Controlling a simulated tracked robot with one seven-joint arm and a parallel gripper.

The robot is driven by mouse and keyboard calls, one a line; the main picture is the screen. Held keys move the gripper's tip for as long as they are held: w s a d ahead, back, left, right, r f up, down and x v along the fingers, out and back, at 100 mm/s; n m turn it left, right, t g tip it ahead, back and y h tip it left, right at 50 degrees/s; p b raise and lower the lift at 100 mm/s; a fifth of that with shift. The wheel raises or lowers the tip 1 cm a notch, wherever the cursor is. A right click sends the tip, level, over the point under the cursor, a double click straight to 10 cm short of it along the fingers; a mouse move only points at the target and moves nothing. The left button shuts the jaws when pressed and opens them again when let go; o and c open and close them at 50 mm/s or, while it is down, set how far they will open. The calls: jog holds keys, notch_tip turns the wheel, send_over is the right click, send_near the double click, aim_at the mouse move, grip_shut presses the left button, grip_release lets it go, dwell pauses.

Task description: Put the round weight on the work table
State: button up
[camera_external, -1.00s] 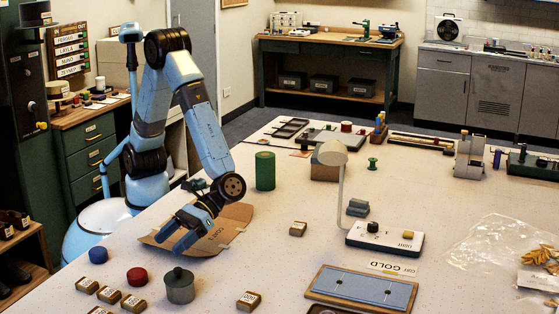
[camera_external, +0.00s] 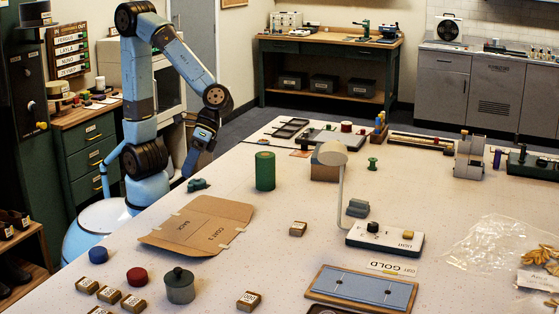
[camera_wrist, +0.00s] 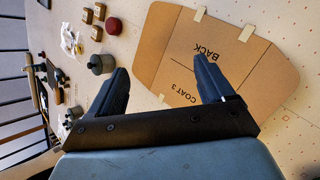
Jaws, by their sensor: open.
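A dark grey round weight (camera_external: 180,287) with a knob on top stands upright on the pale work table (camera_external: 290,265), near its front left. The weight also shows in the wrist view (camera_wrist: 101,65), left of the fingers. The cardboard pattern (camera_external: 198,224) marked COAT 3 BACK lies flat below and beyond the fingers.
A red disc (camera_external: 137,276), a blue disc (camera_external: 98,255) and several brown blocks (camera_external: 109,295) lie around the weight. A green cylinder (camera_external: 265,171) stands behind the cardboard. A lamp (camera_external: 385,238) stands at the middle.

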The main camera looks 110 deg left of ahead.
jog(key=s+a+r+m+t+y, duration=0.2)
jog(key=s+a+r+t+y, duration=0.1)
jog(key=a, duration=0.8)
jog(key=s+a+r+m+t+y, duration=0.3)
jog(key=s+a, duration=0.5)
jog(key=a, duration=0.3)
jog(key=shift+s+r+m+t+y, duration=0.2)
jog(key=shift+s+m+t+y, duration=0.1)
jog(key=shift+t+y, duration=0.5)
